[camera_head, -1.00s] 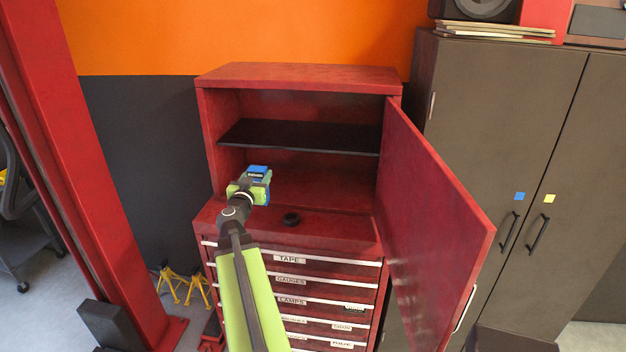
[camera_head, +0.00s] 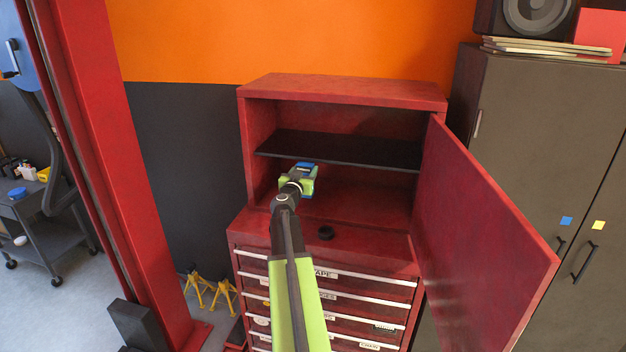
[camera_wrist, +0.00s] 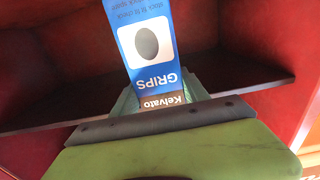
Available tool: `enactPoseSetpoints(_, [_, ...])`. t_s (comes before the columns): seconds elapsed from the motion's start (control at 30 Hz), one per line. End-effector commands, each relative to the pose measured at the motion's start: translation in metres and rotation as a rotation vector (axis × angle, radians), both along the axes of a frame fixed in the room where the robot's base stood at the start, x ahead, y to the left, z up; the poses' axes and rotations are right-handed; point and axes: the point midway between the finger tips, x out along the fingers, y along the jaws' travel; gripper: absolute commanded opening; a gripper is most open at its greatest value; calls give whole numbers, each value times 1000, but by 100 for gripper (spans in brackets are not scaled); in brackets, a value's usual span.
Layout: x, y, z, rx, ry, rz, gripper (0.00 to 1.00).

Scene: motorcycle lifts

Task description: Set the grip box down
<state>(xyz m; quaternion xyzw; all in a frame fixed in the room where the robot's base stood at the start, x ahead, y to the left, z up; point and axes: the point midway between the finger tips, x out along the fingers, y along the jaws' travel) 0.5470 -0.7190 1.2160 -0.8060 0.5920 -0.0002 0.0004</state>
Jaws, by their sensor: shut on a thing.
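The grip box (camera_wrist: 150,50) is blue and white with "GRIPS" and "Kelvato" printed on it. My gripper (camera_head: 297,180) is shut on it, and the box's blue top (camera_head: 305,167) shows just beyond the green jaws in the head view. The gripper is at the open front of the red cabinet's upper compartment (camera_head: 342,86), near the height of the black shelf (camera_head: 340,150). In the wrist view the shelf (camera_wrist: 60,112) runs across behind the box. I cannot tell whether the box touches anything but my jaws.
The red cabinet door (camera_head: 480,225) stands open on the right. A red post (camera_head: 130,180) rises at the left. The shelf looks bare.

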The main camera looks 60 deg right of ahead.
Motion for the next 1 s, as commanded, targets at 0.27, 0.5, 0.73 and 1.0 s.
enactPoseSetpoints(0.27, [18,-55,0,0,0,-1,0])
enactPoseSetpoints(0.5, [26,-82,-19,0,0,1,0])
enactPoseSetpoints(0.73, [26,-81,-33,0,0,1,0])
enactPoseSetpoints(1.0, [27,-81,-57,0,0,2,0])
